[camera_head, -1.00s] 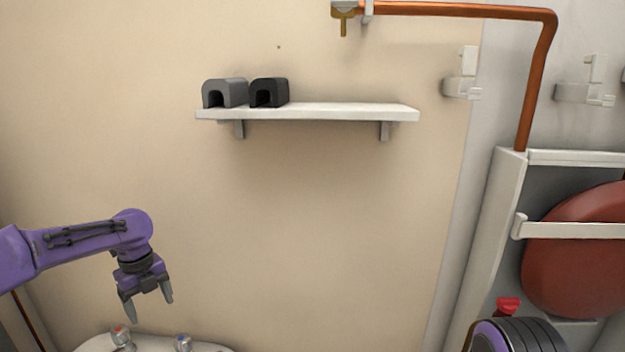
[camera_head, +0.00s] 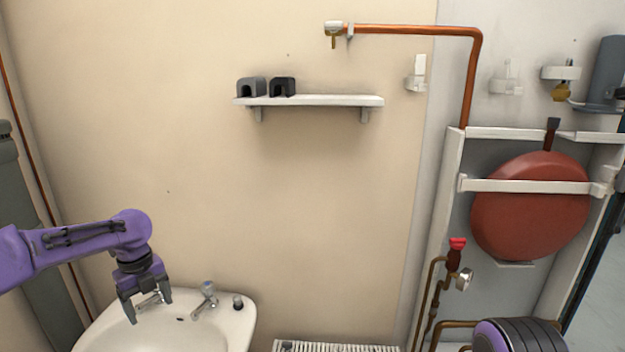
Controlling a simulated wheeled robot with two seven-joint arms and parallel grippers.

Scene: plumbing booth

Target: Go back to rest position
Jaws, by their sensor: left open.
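My left gripper (camera_head: 146,304) comes in from the left on its purple arm. It points down with its fingers apart and nothing between them that I can make out.
A red tank (camera_head: 530,205), copper pipe (camera_head: 410,30) and red valve (camera_head: 456,245) are at the right. A white radiator (camera_head: 335,347) shows at the bottom.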

